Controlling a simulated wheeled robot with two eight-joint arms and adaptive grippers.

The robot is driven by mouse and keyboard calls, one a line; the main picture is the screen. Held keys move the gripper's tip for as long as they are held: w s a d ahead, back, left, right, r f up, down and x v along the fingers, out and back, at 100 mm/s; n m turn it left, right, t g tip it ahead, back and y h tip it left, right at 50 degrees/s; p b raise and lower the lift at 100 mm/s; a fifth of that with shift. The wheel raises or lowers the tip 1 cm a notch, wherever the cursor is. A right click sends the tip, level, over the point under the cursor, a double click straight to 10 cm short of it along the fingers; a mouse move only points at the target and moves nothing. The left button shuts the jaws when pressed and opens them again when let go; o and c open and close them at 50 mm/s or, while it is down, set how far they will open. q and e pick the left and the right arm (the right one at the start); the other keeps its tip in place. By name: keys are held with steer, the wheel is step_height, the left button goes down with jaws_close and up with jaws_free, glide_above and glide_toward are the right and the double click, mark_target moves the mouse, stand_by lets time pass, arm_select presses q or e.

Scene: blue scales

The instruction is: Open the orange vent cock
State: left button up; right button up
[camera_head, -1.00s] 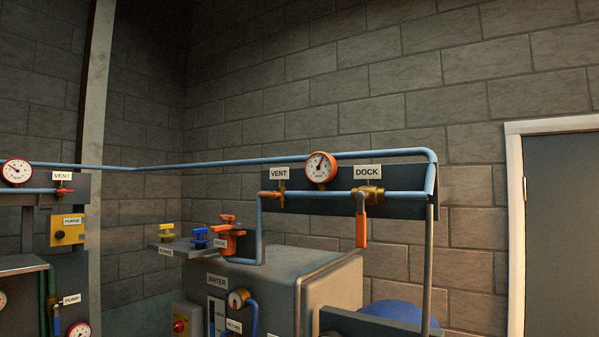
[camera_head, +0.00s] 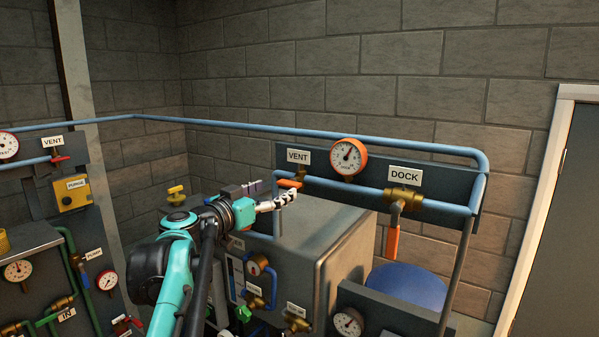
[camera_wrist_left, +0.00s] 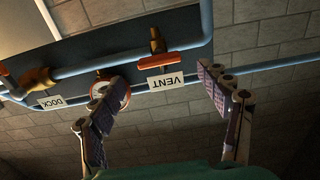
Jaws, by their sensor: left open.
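The orange vent cock (camera_head: 289,184) is on the blue pipe below the right-hand VENT label (camera_head: 298,157). Its handle lies level, across its brass body. In the left wrist view, which shows the panel upside down, the orange handle (camera_wrist_left: 172,60) lies roughly along the pipe, above the inverted VENT label (camera_wrist_left: 165,84). My left gripper (camera_head: 288,196) is open and close in front of the vent cock, partly covering it in the head view. Its fingers (camera_wrist_left: 162,84) stand wide apart on either side of the handle in the picture; contact is not visible. My right gripper is not in view.
A round gauge (camera_head: 348,157) and the orange-handled DOCK valve (camera_head: 394,230) sit right of the vent cock. A red-handled VENT valve (camera_head: 60,159) is on the left panel. A grey tank (camera_head: 330,230) stands below the pipe.

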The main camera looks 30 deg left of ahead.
mark_target(286, 185)
arm_select(q)
steer(key=w, duration=0.2)
steer(key=w+p, duration=0.1)
steer(key=w, duration=0.3)
steer(key=shift+w+d+f, duration=0.15)
steer(key=shift+w+d, duration=0.1)
steer(key=shift+w, duration=0.15)
steer(key=shift+s+d, duration=0.1)
steer(key=c, duration=1.2)
